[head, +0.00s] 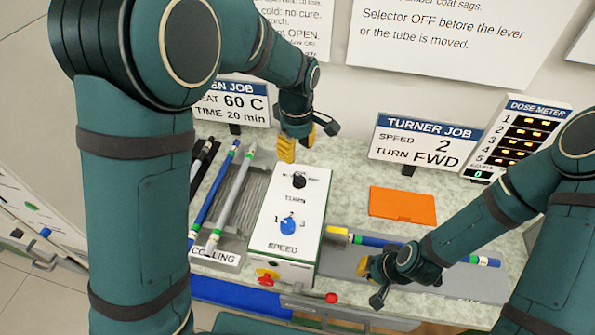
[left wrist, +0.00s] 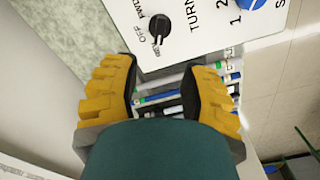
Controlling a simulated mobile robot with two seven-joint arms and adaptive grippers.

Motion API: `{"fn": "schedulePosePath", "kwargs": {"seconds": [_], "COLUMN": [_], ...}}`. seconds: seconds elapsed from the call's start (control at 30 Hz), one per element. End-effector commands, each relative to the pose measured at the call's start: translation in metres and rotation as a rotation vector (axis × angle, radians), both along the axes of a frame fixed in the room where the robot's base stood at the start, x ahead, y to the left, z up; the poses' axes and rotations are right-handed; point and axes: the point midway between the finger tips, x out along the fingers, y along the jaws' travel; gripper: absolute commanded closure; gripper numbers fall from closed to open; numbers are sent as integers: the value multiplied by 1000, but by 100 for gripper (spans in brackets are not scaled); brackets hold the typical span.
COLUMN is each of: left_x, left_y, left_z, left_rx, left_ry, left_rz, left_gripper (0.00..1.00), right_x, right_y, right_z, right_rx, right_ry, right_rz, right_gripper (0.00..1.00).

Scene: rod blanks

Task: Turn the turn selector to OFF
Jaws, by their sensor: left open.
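The turn selector (head: 299,180) is a black knob on the sloping top of a white control box (head: 314,205), above a blue speed knob (head: 288,224). My left gripper (head: 286,150) is just behind the box's far edge, apart from the knob. In the left wrist view its yellow fingers (left wrist: 168,78) are spread, with nothing between them. My right gripper (head: 368,270) is low at the box's right; its finger gap is unclear.
A cooling rack (head: 262,180) with blue and grey rods stands left of the box. A blue rod (head: 375,241) lies right of it, near my right gripper. An orange pad (head: 402,205) lies behind. A TURNER JOB sign (head: 425,142) reads speed 2, turn FWD.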

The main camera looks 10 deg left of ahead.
Motion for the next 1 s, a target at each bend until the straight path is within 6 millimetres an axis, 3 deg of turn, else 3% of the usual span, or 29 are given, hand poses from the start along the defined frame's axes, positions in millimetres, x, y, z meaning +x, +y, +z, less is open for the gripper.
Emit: {"fn": "schedulePosePath", "kwargs": {"seconds": [0.3, 0.5, 0.97, 1.0], "left_x": [-1, 0, 0, 0], "left_y": [1, 0, 0, 0], "left_z": [-64, -90, -101, -101], "left_rx": [1, 0, -1, -1], "left_ry": [5, 2, 0, 0], "left_rz": [0, -1, -1, -1], "left_gripper": [56, 56, 56, 64], "right_x": [1, 1, 1, 1], "right_y": [0, 0, 0, 0], "right_z": [-5, -6, -7, -7], "right_rx": [-1, -1, -1, -1], "right_ry": [-1, -1, -1, -1], "right_rz": [0, 0, 0, 0], "right_gripper": [100, 100, 100, 100]}}
